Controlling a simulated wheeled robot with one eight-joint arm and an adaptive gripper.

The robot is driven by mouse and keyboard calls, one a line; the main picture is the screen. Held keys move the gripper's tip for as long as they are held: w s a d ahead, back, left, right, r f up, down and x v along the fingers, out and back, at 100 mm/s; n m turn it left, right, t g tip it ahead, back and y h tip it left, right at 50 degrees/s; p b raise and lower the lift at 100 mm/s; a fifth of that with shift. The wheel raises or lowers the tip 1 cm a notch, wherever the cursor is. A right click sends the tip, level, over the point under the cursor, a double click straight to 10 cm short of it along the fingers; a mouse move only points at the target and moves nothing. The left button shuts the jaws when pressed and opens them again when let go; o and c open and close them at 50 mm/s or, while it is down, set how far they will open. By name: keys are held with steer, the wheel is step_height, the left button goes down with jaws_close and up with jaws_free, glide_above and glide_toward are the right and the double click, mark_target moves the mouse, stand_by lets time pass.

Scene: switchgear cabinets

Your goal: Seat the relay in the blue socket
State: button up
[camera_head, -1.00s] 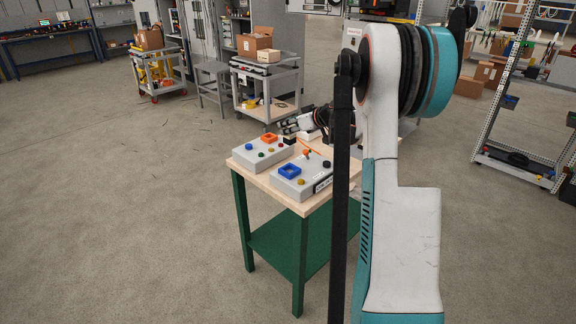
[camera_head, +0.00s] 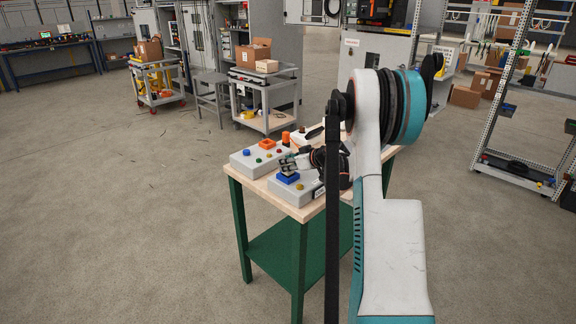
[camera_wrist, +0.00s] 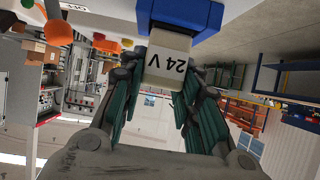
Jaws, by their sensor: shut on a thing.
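The relay (camera_wrist: 167,57) is a pale block marked "24 V", seen close up in the wrist view. My gripper (camera_wrist: 158,80) is shut on it, with a dark green finger on each side. The blue socket (camera_wrist: 185,12) is right at the relay's far end in the wrist view. I cannot tell whether the relay is inside the socket or just against it. In the head view the blue socket (camera_head: 288,178) sits on the front grey box, with my gripper (camera_head: 289,166) directly over it. The relay is mostly hidden there by the fingers.
A second grey box (camera_head: 243,163) with an orange socket (camera_head: 267,144) and coloured buttons stands behind left on the wooden-topped table (camera_head: 301,211). An orange upright piece (camera_head: 286,138) stands nearby. A yellow button (camera_head: 314,184) is beside the blue socket. Floor left of the table is clear.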

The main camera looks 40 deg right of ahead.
steer(key=shift+f, duration=0.1)
steer(key=o, duration=1.1)
steer(key=shift+s+r, duration=0.1)
steer(key=shift+r, duration=0.2)
steer(key=p+v, duration=0.3)
steer(key=v, duration=0.8)
steer(key=shift+s, duration=0.4)
steer(key=shift+r, duration=0.1)
